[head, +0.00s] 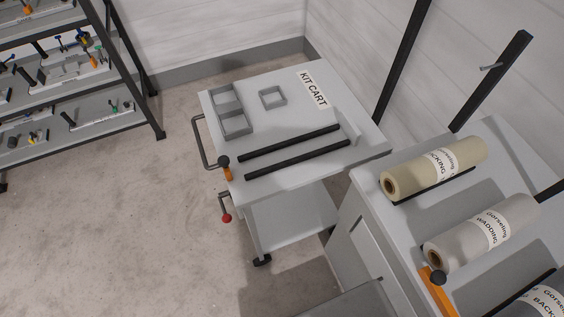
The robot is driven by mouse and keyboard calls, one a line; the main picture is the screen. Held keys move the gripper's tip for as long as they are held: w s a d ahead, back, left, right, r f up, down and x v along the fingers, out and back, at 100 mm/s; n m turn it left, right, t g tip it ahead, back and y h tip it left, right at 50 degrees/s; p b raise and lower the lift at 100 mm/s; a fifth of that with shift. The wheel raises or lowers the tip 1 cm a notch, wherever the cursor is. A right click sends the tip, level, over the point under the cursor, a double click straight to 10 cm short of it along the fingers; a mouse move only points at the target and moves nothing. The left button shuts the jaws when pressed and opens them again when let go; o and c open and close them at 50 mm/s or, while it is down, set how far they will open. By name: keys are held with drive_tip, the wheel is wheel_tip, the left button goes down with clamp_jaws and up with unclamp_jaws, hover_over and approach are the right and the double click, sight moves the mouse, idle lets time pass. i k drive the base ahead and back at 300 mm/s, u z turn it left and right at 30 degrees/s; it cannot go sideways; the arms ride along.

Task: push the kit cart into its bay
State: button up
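The kit cart (283,177) is a grey wheeled cart with a lower shelf (290,218) and a "KIT CART" label (313,90) on its top. A bar handle (204,147) is on its left side. Below the handle is a lever with a red knob (227,218), and an orange grip with a black ball (226,170) is at the near left corner. The cart stands near the wall corner, left of a grey cabinet. No marking lets me tell the bay's outline. My gripper is not in view.
The cabinet (362,185) carries labelled rolls (437,168) and an orange lever (442,297). A shelving rack (75,86) with tools stands at upper left. Two dark posts (403,58) rise behind the cabinet. Bare concrete floor (120,230) is clear left of the cart.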

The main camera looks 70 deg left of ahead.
sight(281, 132)
drive_tip(key=u, duration=0.6)
drive_tip(key=k, duration=0.8)
drive_tip(key=u, duration=0.8)
drive_tip(key=k, duration=0.4)
drive_tip(key=u, duration=0.8)
drive_tip(key=i, duration=0.45)
drive_tip(key=u, duration=0.3)
drive_tip(key=k, duration=0.6)
drive_tip(key=u, duration=0.5)
drive_tip(key=i, duration=1.3)
drive_tip(key=z, duration=0.05)
